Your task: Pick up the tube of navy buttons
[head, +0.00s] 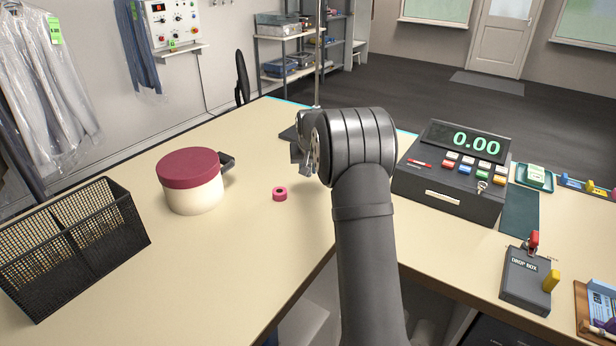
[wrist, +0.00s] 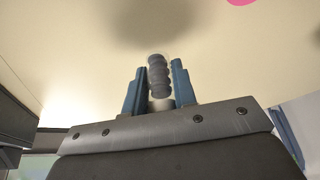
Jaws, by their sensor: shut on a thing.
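The tube of navy buttons (wrist: 158,76) shows in the wrist view as a small dark, ribbed cylinder. It sits between the two blue fingers of my gripper (wrist: 160,88), which is shut on it. The tube stands out past the fingertips, over the pale counter (wrist: 70,45); a soft shadow lies on the counter beyond it. In the head view my gripper (head: 304,152) is partly hidden behind my own wrist, and the tube cannot be made out there.
A round maroon-lidded pot (head: 192,190) and a black mesh basket (head: 75,245) stand farther left. A cash register (head: 455,175) and a drop box (head: 527,280) stand on the right.

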